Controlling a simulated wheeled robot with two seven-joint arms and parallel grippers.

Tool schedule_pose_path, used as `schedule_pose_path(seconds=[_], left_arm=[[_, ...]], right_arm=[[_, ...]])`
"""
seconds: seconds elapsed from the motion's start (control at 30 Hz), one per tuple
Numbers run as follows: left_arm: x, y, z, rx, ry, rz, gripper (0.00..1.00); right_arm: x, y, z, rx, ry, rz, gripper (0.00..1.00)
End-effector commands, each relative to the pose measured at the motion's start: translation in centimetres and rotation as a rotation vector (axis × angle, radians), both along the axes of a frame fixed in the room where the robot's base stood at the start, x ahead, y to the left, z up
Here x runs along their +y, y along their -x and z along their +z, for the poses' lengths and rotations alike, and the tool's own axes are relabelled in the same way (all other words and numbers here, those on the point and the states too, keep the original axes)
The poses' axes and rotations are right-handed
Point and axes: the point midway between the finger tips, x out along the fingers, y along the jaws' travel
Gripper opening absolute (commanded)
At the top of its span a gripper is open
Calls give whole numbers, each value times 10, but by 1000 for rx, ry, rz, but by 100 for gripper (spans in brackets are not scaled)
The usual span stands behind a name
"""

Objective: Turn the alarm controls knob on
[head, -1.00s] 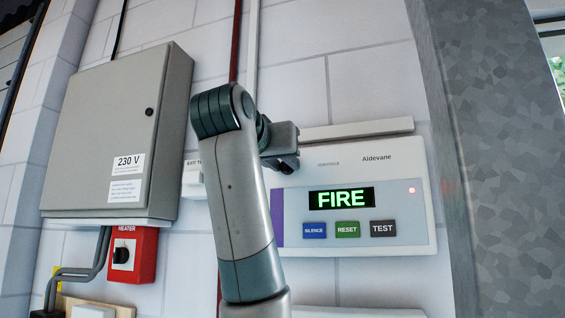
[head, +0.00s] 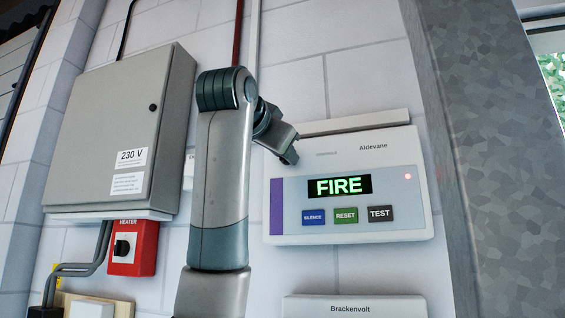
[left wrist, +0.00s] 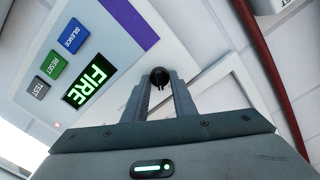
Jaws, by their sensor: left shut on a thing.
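The alarm panel (head: 405,190) is a white box on the wall with a lit FIRE display (head: 340,186) and a red light. It has blue SILENCE, green RESET and black TEST buttons. A small, faint label (head: 327,154) is at its upper left. My left gripper (head: 290,156) is at the panel's upper left corner. In the left wrist view its two fingers are shut on a small round black knob (left wrist: 159,75). The knob is hidden by the gripper in the head view, and its pointing direction cannot be told. My right gripper is not in view.
A grey 230 V cabinet (head: 110,110) hangs at left, above a red HEATER switch (head: 133,248). A box labelled Brackenvolt (head: 355,308) is below the panel. A grey metal post (head: 490,150) stands close at right.

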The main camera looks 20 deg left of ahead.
Motion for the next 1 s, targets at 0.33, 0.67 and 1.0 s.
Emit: schedule_pose_path(seconds=[0.33,0.67,1.0], left_arm=[[1,0,-2,-11,-330,4,2],[0,0,-2,-21,-640,2,2],[-1,0,-2,-29,-870,0,2]], right_arm=[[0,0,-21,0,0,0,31],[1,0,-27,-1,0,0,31],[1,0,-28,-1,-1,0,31]])
